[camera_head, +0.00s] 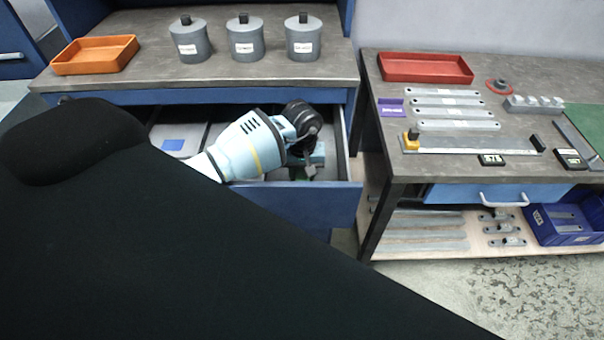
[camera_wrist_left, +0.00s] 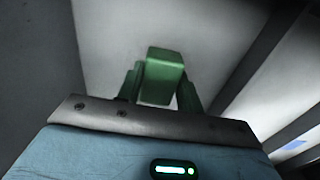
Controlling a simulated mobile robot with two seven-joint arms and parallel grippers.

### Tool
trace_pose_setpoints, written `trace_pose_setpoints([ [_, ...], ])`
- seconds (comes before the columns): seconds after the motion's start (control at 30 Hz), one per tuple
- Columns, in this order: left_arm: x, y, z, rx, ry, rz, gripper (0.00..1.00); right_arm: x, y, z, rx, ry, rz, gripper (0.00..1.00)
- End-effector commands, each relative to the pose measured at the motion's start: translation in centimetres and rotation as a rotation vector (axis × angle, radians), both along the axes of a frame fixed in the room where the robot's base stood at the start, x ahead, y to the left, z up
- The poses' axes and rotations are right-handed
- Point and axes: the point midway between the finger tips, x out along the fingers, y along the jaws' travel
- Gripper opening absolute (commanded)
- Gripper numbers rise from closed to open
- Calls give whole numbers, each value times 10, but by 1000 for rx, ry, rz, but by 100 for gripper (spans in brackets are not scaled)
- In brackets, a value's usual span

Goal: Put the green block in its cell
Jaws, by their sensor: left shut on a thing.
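My left gripper (camera_head: 308,162) reaches down into the open drawer (camera_head: 335,187) of the left bench. In the left wrist view the green block (camera_wrist_left: 165,72) sits between the two fingers, and the gripper is shut on it. The drawer has grey dividers and pale cell floors. A blue square (camera_head: 173,145) marks one cell at the drawer's left, and a bit of blue also shows at the lower right of the wrist view. A green mark for the block's cell cannot be made out; my arm hides much of the drawer. My right gripper is not in view.
Three grey canisters (camera_head: 246,40) and an orange tray (camera_head: 95,55) stand on the bench above the drawer. The right bench carries a red tray (camera_head: 425,68) and several metal bars (camera_head: 445,102). A blue bin (camera_head: 565,225) is on its lower shelf.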

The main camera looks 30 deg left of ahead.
Motion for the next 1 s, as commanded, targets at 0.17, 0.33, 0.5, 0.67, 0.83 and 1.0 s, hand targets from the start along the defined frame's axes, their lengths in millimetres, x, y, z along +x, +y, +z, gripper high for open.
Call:
trace_pose_setpoints([
  [0.17, -1, 0, -4, 0, 1, -1, 47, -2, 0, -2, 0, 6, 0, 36],
  [0.33, 0, 0, -3, 0, 1, 0, 58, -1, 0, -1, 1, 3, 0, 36],
  [0.5, 0, 0, -3, 0, 1, 0, 58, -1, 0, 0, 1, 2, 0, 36],
  [0.67, 1, 0, 7, 0, -4, 1, 58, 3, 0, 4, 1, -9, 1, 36],
  [0.83, 1, 1, 34, 2, -6, -1, 58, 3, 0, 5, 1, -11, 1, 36],
  [1.0, 1, 1, 69, 2, -5, -1, 58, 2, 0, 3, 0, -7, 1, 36],
])
